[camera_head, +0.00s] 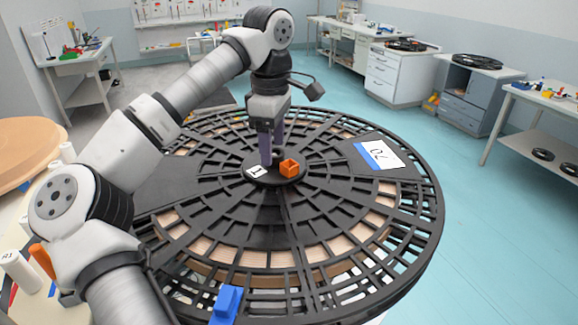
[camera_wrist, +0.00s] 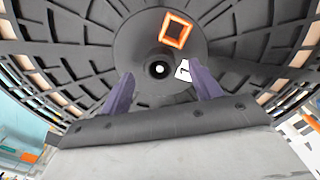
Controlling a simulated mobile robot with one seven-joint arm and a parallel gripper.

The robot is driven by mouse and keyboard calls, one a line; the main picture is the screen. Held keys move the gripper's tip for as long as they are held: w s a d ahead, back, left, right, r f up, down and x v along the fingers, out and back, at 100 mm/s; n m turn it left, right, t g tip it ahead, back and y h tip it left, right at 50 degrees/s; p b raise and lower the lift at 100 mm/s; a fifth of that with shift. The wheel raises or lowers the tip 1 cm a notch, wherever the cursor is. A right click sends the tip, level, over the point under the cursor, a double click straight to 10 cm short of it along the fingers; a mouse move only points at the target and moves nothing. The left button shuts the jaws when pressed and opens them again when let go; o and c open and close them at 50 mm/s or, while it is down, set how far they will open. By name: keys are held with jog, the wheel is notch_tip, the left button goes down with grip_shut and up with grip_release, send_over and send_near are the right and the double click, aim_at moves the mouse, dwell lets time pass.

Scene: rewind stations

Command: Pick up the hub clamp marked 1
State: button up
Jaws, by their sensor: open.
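The hub clamp marked 1 (camera_head: 270,180) is a dark round piece at the centre of a large black slotted reel. It carries a white label with a 1 (camera_head: 257,171) and an orange open square block (camera_head: 289,168). In the wrist view the clamp (camera_wrist: 135,48) shows a round centre with a white dot, between and beyond my fingertips. My gripper (camera_head: 272,158) points down over the clamp with its purple fingers apart. It also shows in the wrist view (camera_wrist: 161,72), open and empty. Whether the fingertips touch the clamp cannot be told.
The black reel (camera_head: 225,228) fills the middle and has a white and blue card marked 02 (camera_head: 379,155) on its right. A blue block (camera_head: 226,305) is at its near edge. Benches and cabinets (camera_head: 395,78) line the walls. Teal floor is free at the right.

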jog(key=shift+f, duration=0.65)
jog(key=shift+a, duration=0.1)
jog(key=c, duration=1.2)
